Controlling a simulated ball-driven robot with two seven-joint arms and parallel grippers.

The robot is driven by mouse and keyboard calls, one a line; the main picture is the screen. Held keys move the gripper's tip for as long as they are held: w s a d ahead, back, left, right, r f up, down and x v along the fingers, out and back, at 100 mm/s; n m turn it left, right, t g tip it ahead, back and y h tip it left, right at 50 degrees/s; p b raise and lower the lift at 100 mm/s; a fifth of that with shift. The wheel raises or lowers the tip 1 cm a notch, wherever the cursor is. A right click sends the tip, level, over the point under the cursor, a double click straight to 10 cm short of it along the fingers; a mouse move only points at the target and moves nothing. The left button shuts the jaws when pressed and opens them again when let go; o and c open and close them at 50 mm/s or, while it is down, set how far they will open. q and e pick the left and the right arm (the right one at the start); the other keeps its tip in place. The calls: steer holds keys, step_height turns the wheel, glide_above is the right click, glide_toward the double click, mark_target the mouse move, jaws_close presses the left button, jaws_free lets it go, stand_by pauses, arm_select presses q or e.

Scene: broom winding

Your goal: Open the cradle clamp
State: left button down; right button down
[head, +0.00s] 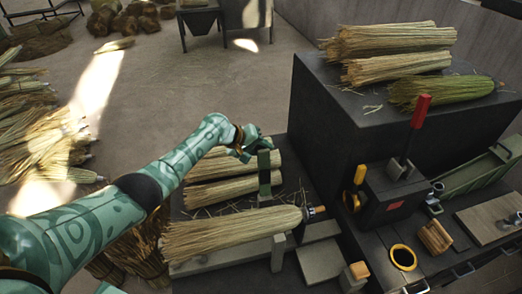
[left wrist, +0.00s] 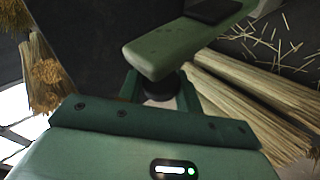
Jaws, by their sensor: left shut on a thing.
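The cradle clamp (head: 264,178) is a green upright arm beside the straw bundles at the bench's left part. Its green bar (left wrist: 190,45) crosses the left wrist view from the middle to the upper right, with a dark pad at the far end. My left gripper (head: 252,147) is at the clamp's top end in the head view. In the left wrist view its fingers (left wrist: 162,92) are on either side of a dark round part under the bar's near end, and the gripper is shut on the clamp. The fingertips are partly hidden by the bar. My right gripper is not in view.
A straw broom bundle (head: 230,233) lies in front of the clamp, near grey blocks (head: 319,259). More bundles lie behind it. A dark box (head: 350,110) bearing sheaves rises to the right. A red lever (head: 420,112) and a yellow ring (head: 403,257) are further right.

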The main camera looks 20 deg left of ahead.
arm_select(q)
steer(key=shift+a+f, duration=0.1)
steer(key=shift+f, duration=0.05)
steer(key=c, duration=1)
jaws_free()
steer(key=shift+c, duration=0.2)
steer(key=p+v, duration=0.4)
steer(key=v, duration=1.2)
steer(key=shift+a, duration=0.1)
